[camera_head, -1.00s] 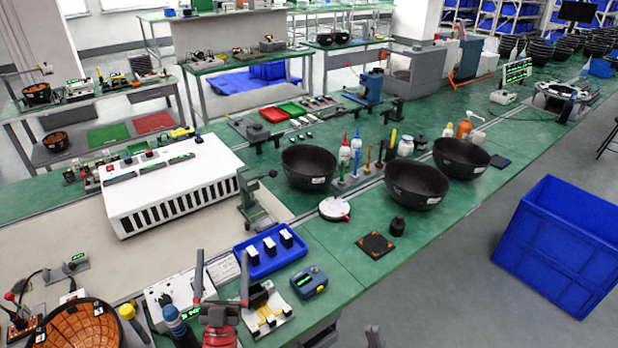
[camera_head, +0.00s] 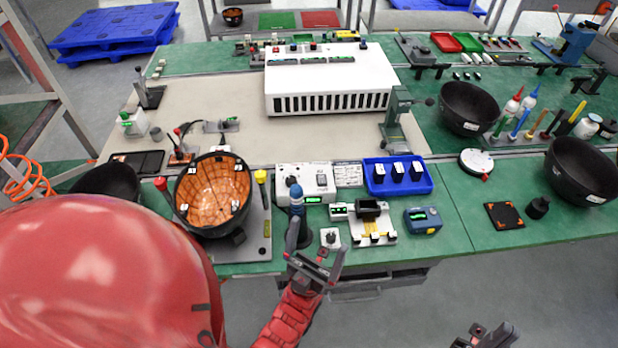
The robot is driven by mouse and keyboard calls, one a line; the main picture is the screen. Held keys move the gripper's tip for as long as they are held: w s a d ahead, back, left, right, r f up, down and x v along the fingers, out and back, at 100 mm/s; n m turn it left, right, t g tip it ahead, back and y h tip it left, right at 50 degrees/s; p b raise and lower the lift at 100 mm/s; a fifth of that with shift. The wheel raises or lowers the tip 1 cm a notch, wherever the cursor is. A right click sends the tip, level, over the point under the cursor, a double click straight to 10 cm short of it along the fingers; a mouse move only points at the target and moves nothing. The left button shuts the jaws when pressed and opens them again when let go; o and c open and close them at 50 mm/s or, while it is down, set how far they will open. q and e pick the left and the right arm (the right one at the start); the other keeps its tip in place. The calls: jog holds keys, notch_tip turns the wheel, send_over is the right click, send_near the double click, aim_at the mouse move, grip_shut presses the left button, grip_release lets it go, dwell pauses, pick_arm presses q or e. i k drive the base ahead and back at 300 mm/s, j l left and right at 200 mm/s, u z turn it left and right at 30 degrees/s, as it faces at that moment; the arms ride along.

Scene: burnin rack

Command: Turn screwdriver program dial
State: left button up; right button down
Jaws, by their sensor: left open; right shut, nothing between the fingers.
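A white controller box (camera_head: 322,197) stands on the green bench in the middle of the head view. It has a dark round knob (camera_head: 291,181) at its left, a switch at its right and a lit green readout on its front. A blue-topped screwdriver (camera_head: 297,192) stands upright before the box and hides part of its front. My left gripper (camera_head: 317,240) is open and empty, in front of the bench edge and below the box in the picture, apart from the knob. My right gripper (camera_head: 486,334) is shut and empty at the bottom edge, partly cut off.
A bowl with an orange inside (camera_head: 218,188) sits on a fixture left of the box. A blue tray (camera_head: 430,186) with black-and-white parts, a small fixture (camera_head: 378,226) and a blue meter (camera_head: 423,220) lie to the right. The beige mat (camera_head: 200,100) behind has free room.

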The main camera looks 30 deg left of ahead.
aim_at(291, 179)
jog(key=u, duration=1.05)
